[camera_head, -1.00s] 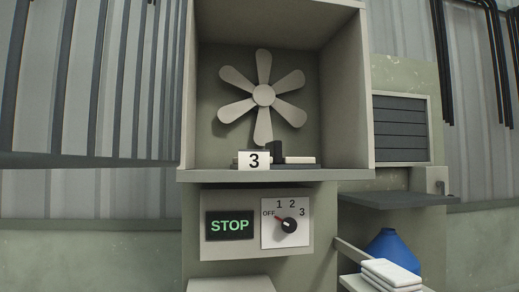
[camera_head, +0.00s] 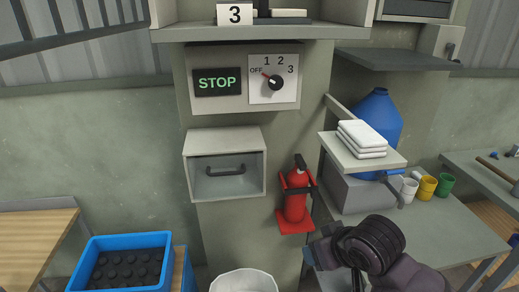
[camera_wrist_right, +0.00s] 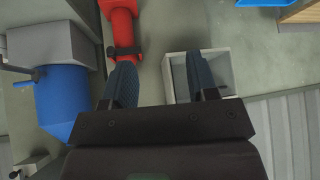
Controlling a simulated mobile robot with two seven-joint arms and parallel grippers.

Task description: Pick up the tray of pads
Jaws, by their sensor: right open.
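A blue tray (camera_head: 128,238) with dark, round-studded pads (camera_head: 127,268) in it stands at the lower left of the head view. A blue edge, perhaps of this tray, shows at the top of the right wrist view (camera_wrist_right: 262,2). My right gripper (camera_head: 322,246) is low in the head view, right of and well apart from the tray. In the wrist view its two fingers (camera_wrist_right: 161,80) are spread with nothing between them. My left gripper is in neither current view.
A red fire extinguisher (camera_head: 295,195) hangs on the column near my right gripper. A grey drawer box (camera_head: 224,141) is left of it, and a white bin (camera_head: 244,281) stands below. White folded cloths (camera_head: 362,140) lie on a shelf before a blue jug (camera_head: 377,108). A wooden tabletop (camera_head: 32,240) is far left.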

